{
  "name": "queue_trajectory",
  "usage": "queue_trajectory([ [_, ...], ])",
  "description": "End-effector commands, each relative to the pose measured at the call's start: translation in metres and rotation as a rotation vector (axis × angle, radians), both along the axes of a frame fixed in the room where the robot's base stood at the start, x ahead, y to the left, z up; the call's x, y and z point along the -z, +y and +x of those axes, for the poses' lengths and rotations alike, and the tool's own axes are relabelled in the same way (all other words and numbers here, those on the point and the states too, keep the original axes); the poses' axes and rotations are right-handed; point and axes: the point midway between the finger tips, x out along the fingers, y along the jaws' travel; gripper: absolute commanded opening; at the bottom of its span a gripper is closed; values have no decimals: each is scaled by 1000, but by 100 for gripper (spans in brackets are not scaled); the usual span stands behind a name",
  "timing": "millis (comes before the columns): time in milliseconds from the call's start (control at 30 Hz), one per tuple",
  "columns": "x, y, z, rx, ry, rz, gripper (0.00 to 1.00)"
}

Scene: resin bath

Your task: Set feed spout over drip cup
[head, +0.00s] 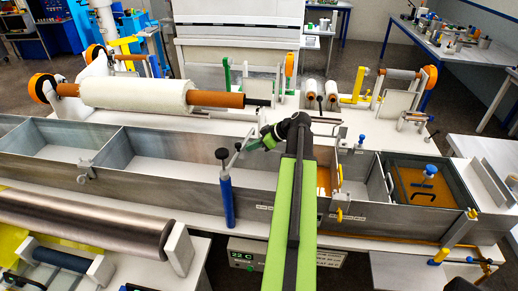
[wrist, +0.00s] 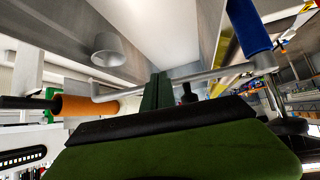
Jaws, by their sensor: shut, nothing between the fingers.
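A grey bent pipe, which looks like the feed spout (wrist: 215,73), runs across the wrist view from a blue post (wrist: 248,25) at the right to a downturned-looking end at the left. In the head view the blue post (head: 227,200) stands at the front wall of the long trough, with the thin grey spout (head: 238,150) reaching toward my gripper. A small grey cup (wrist: 108,48), probably the drip cup, shows in the wrist view, apart from the spout's end. My gripper (wrist: 157,92) has its green fingers together, overlapping the pipe in the picture; contact is unclear. It also shows in the head view (head: 250,145).
The grey trough (head: 160,165) has several compartments, and an amber-floored bath (head: 425,180) is at the right. A white roll on an orange core (head: 215,99) lies behind the trough. A large dark roller (head: 85,222) is at the front left.

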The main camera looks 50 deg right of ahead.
Motion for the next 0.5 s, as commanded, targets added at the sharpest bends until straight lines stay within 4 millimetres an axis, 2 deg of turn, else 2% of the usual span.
queue_trajectory([
  [333, 0, 0, 2, -4, 0, 0, 0],
  [500, 0, 0, 17, -75, 0, 1, 0],
])
